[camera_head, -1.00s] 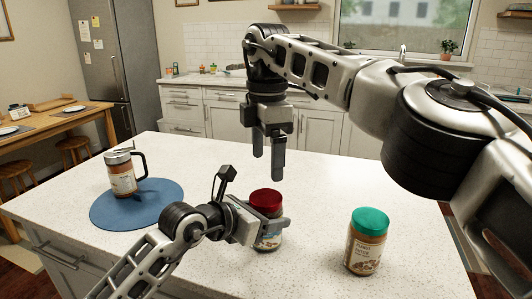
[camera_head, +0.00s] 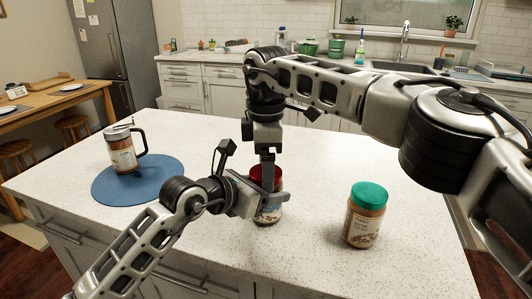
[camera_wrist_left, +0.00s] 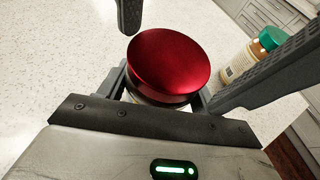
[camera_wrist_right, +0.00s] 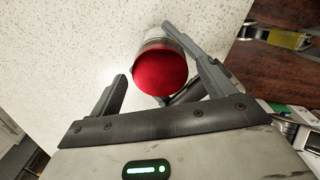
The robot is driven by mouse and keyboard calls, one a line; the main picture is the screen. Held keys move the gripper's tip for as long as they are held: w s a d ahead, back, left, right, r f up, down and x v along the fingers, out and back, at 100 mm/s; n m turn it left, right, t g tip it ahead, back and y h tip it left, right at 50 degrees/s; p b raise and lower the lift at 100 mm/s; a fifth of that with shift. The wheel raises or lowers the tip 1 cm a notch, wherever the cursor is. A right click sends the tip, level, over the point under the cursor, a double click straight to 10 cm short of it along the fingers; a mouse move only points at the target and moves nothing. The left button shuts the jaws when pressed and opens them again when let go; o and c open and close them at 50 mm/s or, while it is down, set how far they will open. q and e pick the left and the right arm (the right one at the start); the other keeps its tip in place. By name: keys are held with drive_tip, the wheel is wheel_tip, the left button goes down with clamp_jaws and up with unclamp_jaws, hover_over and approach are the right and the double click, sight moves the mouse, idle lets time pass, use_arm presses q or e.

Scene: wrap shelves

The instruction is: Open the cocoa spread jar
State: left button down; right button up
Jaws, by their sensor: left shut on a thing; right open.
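The cocoa spread jar, taken to be the jar with the red lid (camera_head: 263,174), stands upright on the white counter; its label is partly hidden. My left gripper (camera_head: 268,203) is shut around the jar's body from the left. In the left wrist view the lid (camera_wrist_left: 168,62) is on the jar, close ahead of the gripper. My right gripper (camera_head: 267,172) points down from above at the lid, open. In the right wrist view the red lid (camera_wrist_right: 160,72) shows between its spread fingers (camera_wrist_right: 143,52). Whether a finger touches the lid cannot be told.
A green-lidded jar (camera_head: 365,219) stands on the counter to the right. A brown jar-like mug with a handle (camera_head: 121,152) stands on a round blue mat (camera_head: 165,190) at the left.

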drive_tip(key=c, duration=1)
drive_tip(key=n, duration=0.4)
drive_tip(key=shift+c, duration=0.2)
drive_tip(key=n, duration=0.9)
drive_tip(key=shift+n, duration=0.4)
drive_tip(key=n, duration=0.3)
drive_tip(key=shift+r, duration=0.1)
drive_tip(key=o, duration=1.1)
drive_tip(key=shift+a, duration=0.1)
